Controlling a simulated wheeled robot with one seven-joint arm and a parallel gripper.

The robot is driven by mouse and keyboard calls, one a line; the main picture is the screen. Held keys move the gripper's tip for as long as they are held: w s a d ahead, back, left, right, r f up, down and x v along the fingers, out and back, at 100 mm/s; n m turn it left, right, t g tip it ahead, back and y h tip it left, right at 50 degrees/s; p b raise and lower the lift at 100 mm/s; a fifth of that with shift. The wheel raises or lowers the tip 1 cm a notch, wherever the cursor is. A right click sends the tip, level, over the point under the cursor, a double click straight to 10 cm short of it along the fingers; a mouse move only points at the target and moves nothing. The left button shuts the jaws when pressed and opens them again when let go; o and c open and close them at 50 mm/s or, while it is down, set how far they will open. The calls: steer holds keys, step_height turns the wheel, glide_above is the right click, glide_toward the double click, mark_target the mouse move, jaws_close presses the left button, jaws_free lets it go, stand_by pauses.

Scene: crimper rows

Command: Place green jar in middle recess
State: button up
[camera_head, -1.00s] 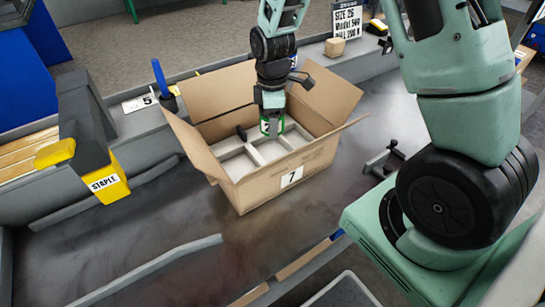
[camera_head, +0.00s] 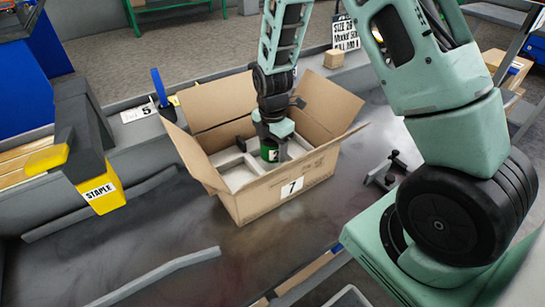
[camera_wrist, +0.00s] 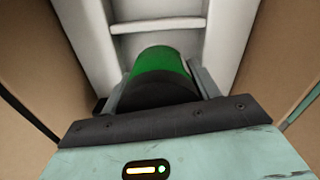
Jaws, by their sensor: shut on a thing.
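The green jar (camera_head: 269,152) is held in my gripper (camera_head: 272,148), inside the open cardboard box marked 7 (camera_head: 262,197). In the wrist view the green jar (camera_wrist: 160,68) shows a green side and a dark near end, with a gripper finger (camera_wrist: 203,78) beside it. My gripper is shut on it. A white insert (camera_head: 236,176) with dividers forms recesses in the box. The jar is over or within the insert's middle part; the wrist view shows a cross divider (camera_wrist: 158,26) beyond it. Whether the jar touches the recess floor cannot be told.
The box flaps (camera_head: 333,98) stand open around my arm. A small brown box (camera_head: 334,58) sits behind.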

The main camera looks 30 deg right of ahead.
mark_target(273, 156)
steer(key=shift+f, duration=1.7)
steer(key=shift+f, duration=0.1)
steer(key=shift+f+b, duration=0.1)
steer(key=shift+b, duration=0.2)
steer(key=o, duration=1.3)
step_height(273, 156, up, 12)
steer(key=shift+r+p, duration=0.2)
steer(key=shift+p, duration=0.7)
